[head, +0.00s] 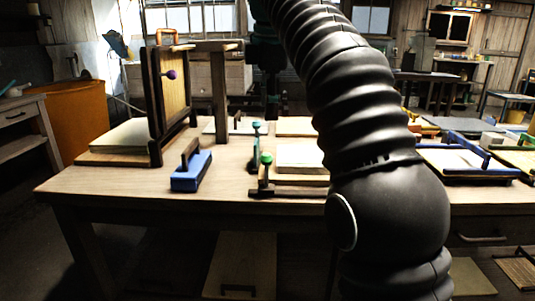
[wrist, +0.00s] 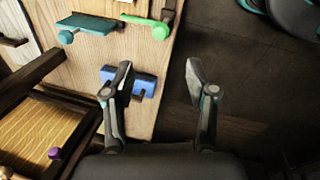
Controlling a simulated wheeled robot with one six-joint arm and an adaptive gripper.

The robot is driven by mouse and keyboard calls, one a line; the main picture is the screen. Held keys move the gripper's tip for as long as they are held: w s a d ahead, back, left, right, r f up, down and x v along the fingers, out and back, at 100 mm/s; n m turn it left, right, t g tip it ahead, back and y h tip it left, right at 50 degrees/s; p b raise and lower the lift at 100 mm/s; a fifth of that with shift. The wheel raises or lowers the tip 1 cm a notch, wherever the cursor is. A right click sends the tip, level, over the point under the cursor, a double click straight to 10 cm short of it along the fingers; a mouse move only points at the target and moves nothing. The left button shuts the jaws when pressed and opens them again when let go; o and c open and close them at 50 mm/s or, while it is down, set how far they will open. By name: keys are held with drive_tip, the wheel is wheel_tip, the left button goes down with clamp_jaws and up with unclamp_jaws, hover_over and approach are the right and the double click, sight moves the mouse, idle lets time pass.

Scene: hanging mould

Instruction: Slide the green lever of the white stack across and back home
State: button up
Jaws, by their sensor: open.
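The white stack (head: 300,153) lies on the workbench in the head view, partly hidden on its right by my arm. A bright green lever knob (head: 266,159) stands at its near left corner, on a dark rail. In the wrist view the bright green knob (wrist: 160,32) shows near the bench edge, above and between my fingers. My gripper (wrist: 160,76) is open and empty, apart from the knob. The head view does not clearly show my fingers.
A blue block with a dark handle (head: 191,172) sits on the bench left of the stack; it shows in the wrist view (wrist: 147,87) beside my left finger. An upright framed mould (head: 172,90) with a purple knob stands further left. Blue-framed trays (head: 468,160) lie right.

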sight(267, 153)
drive_tip(key=f+b, duration=0.1)
drive_tip(key=f, duration=0.3)
drive_tip(key=w+f+b, duration=0.1)
drive_tip(key=f, duration=0.3)
drive_tip(key=w+f+b, duration=0.1)
drive_tip(key=f, duration=0.3)
drive_tip(key=shift+w+a+f+b, duration=0.1)
drive_tip(key=shift+a+f+b, duration=0.1)
drive_tip(key=shift+b, duration=0.15)
clamp_jaws()
